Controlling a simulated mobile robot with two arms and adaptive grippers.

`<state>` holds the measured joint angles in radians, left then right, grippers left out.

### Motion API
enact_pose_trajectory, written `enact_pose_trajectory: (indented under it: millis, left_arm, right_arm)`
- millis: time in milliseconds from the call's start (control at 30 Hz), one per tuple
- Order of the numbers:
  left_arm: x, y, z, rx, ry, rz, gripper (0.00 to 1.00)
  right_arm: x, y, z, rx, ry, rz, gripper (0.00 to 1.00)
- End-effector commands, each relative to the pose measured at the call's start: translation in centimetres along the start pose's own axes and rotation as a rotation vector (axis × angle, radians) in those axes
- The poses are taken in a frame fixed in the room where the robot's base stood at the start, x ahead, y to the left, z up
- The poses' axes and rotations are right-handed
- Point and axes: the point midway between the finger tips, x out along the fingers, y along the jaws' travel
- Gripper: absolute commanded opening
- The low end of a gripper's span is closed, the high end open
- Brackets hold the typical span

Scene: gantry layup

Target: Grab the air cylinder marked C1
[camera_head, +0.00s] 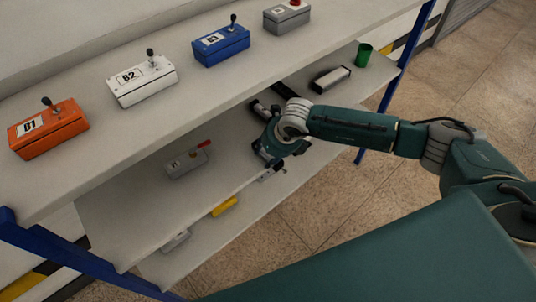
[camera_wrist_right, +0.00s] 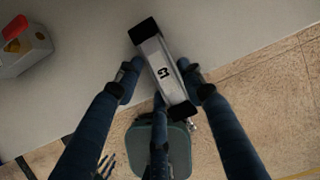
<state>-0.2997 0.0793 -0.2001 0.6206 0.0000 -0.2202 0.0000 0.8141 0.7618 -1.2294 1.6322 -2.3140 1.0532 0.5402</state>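The air cylinder marked C1 (camera_wrist_right: 163,70) is a silver body with black end caps. It lies on a light grey shelf near its edge, slanted in the right wrist view. My right gripper (camera_wrist_right: 160,80) is above it, with one dark finger on each side and a third finger near its lower end. Small gaps seem to show between the side fingertips and the cylinder. In the head view, the right gripper (camera_head: 268,160) reaches over the lower shelf and mostly hides the cylinder. My left gripper is in neither view.
A grey box with a red lever (camera_head: 187,160) and a yellow block (camera_head: 224,206) are left of the gripper. The upper shelf (camera_head: 160,115) overhangs and holds an orange B1 box (camera_head: 47,130) and other boxes. A green cup (camera_head: 364,54) stands farther back.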

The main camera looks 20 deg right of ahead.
Motion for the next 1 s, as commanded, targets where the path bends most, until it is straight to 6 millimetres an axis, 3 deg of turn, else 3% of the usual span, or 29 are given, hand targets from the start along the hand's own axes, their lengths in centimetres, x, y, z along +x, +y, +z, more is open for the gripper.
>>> enact_pose_trajectory:
  millis: [33,100,467,767,1000]
  left_arm:
    - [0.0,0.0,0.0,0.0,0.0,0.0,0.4]
    - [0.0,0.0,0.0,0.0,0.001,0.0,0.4]
    - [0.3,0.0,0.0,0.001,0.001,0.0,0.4]
    - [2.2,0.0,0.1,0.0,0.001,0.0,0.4]
    - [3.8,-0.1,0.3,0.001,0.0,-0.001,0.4]
  right_arm:
    - [0.0,0.0,0.0,0.0,0.0,0.0,0.16]
    - [0.0,0.0,0.0,0.0,0.0,0.0,0.02]
    - [-0.4,0.0,0.3,0.0,-0.004,0.0,0.02]
    - [-3.3,-0.1,1.6,-0.002,-0.008,-0.001,0.02]
    - [-5.1,-0.1,-4.3,-0.002,0.001,-0.002,0.02]
